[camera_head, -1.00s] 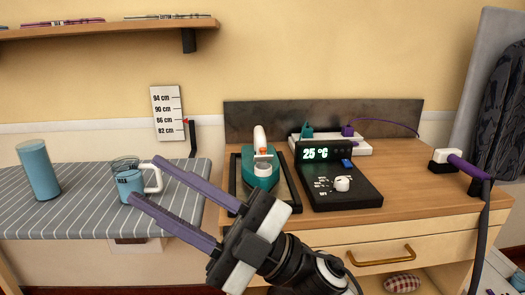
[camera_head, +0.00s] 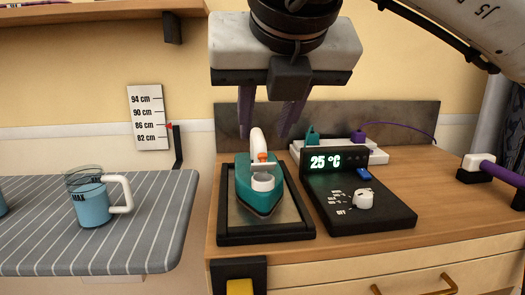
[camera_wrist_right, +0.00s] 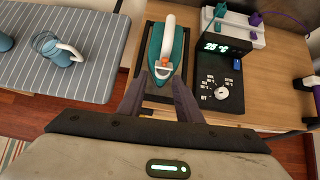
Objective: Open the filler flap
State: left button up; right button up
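The teal iron (camera_head: 243,190) with a white handle lies on a black-rimmed tray (camera_head: 225,215) on the wooden cabinet. In the right wrist view, the iron (camera_wrist_right: 181,50) lies just beyond the open fingertips (camera_wrist_right: 160,82). My left gripper is out of view.
A black control box (camera_head: 370,215) showing 25 °C stands right of the tray. A white power strip (camera_head: 345,152) with plugs is behind. A striped ironing board (camera_head: 130,235) with a blue jug (camera_head: 92,208) is left. A black block with a yellow part (camera_head: 240,285) is at the cabinet's front.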

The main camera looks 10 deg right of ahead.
aim_at(263, 154)
jog(key=x, duration=0.6)
jog(key=d+x, duration=0.1)
jog(key=x, duration=0.2)
jog(key=shift+w+b, duration=0.35)
jog(key=shift+w, duration=0.3)
jog(key=shift+r, duration=0.1)
grip_shut()
